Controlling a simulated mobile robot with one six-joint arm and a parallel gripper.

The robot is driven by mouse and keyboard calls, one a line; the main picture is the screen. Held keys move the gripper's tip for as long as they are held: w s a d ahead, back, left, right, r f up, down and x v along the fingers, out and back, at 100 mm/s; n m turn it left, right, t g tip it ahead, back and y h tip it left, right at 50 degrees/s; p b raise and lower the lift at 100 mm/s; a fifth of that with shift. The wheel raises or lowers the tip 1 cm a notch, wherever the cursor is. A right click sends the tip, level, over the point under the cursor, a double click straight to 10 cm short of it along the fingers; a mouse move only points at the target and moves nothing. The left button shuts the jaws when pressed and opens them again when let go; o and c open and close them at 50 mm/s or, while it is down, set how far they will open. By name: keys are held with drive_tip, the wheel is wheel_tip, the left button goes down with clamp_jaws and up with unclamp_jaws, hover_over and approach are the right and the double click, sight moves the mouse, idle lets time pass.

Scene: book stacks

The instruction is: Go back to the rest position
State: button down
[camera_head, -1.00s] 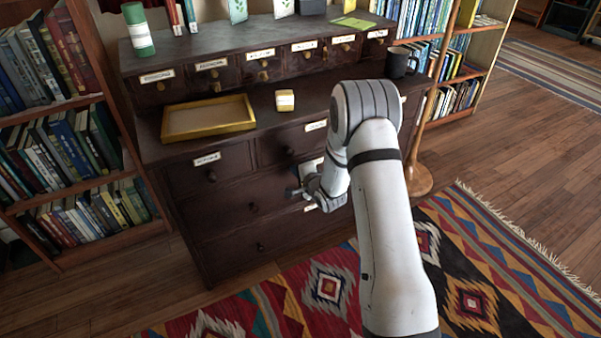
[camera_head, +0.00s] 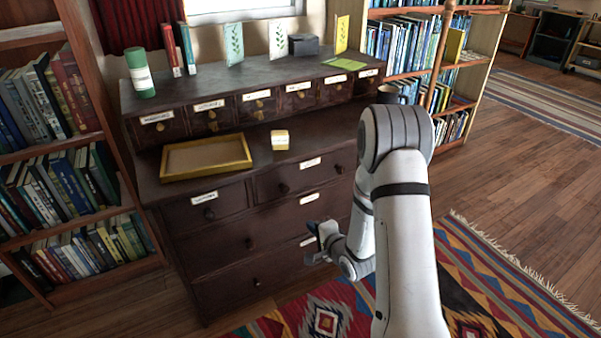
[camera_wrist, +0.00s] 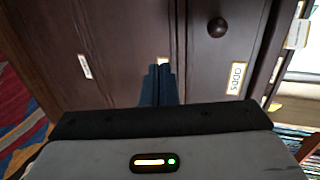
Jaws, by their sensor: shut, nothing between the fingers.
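My gripper (camera_head: 318,243) is in front of the lower drawers of the dark wooden cabinet (camera_head: 235,268), apart from it as far as I can tell. In the wrist view its blue fingers (camera_wrist: 158,84) are together with nothing between them. Behind them are the dark drawer fronts, a round knob (camera_wrist: 217,27) and white labels. My white arm bends down from the right of the head view and hides part of the cabinet's right side.
A patterned rug (camera_head: 490,285) covers the floor in front; wooden floor is clear at right.

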drive_tip(key=s+d+r+n+g+h+p, duration=0.25)
drive_tip(key=r+p, duration=0.35)
drive_tip(key=r, duration=0.6)
drive_tip(key=s+d+r+n+g+h+p, duration=0.1)
drive_tip(key=s+d+r+n+h+p, duration=0.35)
drive_tip(key=r, duration=0.75)
drive_tip(key=s+a+r+n+g+y+p, duration=0.1)
drive_tip(key=s+r+n+g+p, duration=0.5)
drive_tip(key=s+r+p, duration=0.8)
drive_tip(key=s+r+g, duration=0.1)
drive_tip(key=s+r, duration=0.7)
drive_tip(key=shift+s+a, duration=0.2)
drive_tip(key=shift+a, duration=0.1)
drive_tip(key=shift+r, duration=0.1)
